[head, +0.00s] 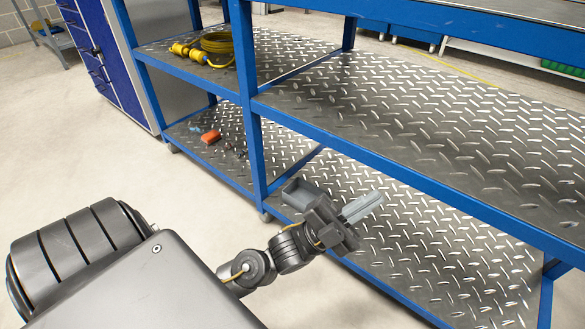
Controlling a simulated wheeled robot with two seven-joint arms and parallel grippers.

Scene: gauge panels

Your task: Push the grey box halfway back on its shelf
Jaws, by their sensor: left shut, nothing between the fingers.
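The grey box (294,193) is a small open-topped bin on the lower diamond-plate shelf (440,255), near its left end and close to the front edge. My left gripper (374,202) is shut and empty, to the right of the box in the head view. Its pale fingers point to the upper right, over the lower shelf. The gripper body hides part of the box's right side, and I cannot tell whether they touch. My right gripper is out of view.
A blue upright (247,110) stands just left of the box. The middle shelf (420,120) is bare above. The left bay holds a yellow cable (217,43) and, below, an orange object (210,137). The lower shelf behind and right of the gripper is clear.

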